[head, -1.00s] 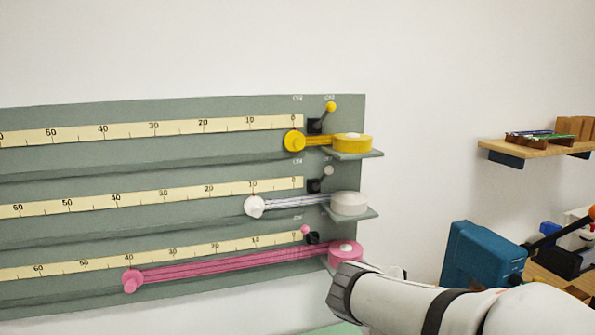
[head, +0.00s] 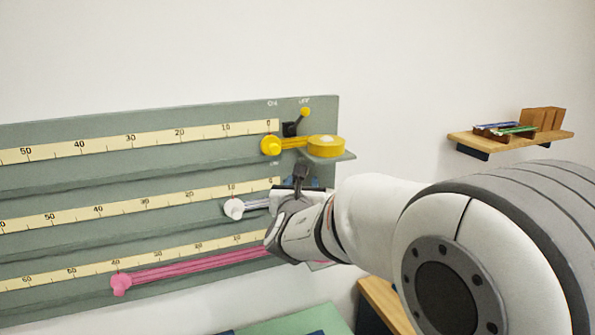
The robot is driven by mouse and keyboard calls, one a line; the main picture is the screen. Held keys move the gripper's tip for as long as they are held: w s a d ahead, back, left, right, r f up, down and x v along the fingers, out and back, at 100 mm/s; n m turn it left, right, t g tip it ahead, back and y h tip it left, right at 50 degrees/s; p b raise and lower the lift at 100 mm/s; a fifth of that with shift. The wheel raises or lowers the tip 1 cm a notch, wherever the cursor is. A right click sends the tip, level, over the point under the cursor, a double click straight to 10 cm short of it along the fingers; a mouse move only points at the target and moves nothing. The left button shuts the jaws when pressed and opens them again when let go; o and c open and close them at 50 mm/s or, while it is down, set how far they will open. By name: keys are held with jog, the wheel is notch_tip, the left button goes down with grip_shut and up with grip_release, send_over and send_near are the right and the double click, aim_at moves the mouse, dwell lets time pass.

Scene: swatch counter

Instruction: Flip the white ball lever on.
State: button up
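The white ball lever belongs to the middle row of the grey-green board (head: 130,172). It is hidden behind my gripper and arm. My gripper (head: 300,178) is at the right end of that row, just below the yellow roll's shelf. Its dark fingertip parts show, but I cannot tell whether they are open or shut, or whether they touch the lever. The white knob (head: 233,208) shows left of my gripper, on a pale band leading behind it.
Above, the yellow ball lever (head: 304,112) tilts right, over the yellow roll (head: 326,146) and yellow knob (head: 270,145). Below is the pink knob (head: 121,284) with its band. A wooden shelf (head: 512,139) with swatches hangs at the right. A green surface (head: 300,322) lies below.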

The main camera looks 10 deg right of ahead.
jog(key=shift+p+x, duration=0.8)
jog(key=shift+x, duration=1.8)
jog(key=shift+c, duration=0.2)
